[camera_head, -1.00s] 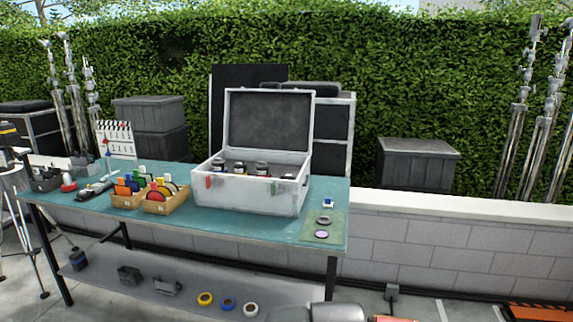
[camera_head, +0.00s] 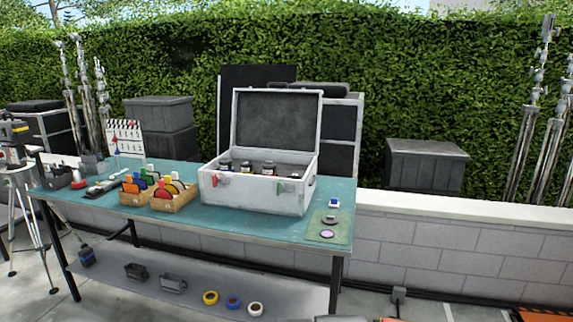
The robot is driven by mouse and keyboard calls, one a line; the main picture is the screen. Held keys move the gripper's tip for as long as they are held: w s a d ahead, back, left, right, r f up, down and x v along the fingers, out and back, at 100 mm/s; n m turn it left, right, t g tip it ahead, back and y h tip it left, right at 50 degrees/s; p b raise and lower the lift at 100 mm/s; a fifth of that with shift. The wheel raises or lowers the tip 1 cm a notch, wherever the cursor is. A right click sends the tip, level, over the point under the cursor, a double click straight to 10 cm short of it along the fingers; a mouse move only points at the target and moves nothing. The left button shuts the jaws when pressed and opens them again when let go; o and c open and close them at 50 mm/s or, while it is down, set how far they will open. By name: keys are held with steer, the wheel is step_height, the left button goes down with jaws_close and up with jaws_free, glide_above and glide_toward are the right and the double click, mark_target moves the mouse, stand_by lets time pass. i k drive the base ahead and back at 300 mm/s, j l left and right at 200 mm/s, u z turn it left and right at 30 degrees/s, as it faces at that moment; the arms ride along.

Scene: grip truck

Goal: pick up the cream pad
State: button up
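I cannot pick out a cream pad for certain. A pale lilac-pink disc (camera_head: 326,234) lies flat on a green mat (camera_head: 342,237) at the right end of the teal table (camera_head: 280,229). A grey round piece (camera_head: 330,219) lies just behind it on the mat. A small white-and-blue item (camera_head: 334,203) sits farther back. My gripper is not in view. Only a sliver of a grey part shows at the bottom edge, and I cannot tell what it is.
An open white case (camera_head: 255,194) with several dark jars stands mid-table. Wooden boxes (camera_head: 173,203) of coloured pieces stand left of it. Tape rolls (camera_head: 233,302) lie on the lower shelf. A low block wall (camera_head: 440,240) runs behind.

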mark_target(334, 203)
steer(key=i+l+u, duration=0.1)
steer(key=i, duration=0.35)
steer(key=i+l+u, duration=0.1)
steer(key=i, duration=0.35)
steer(key=i+l+u, duration=0.1)
steer(key=i, duration=0.35)
steer(key=i+l+u, duration=0.1)
steer(key=i+l, duration=0.2)
steer(key=i, duration=0.1)
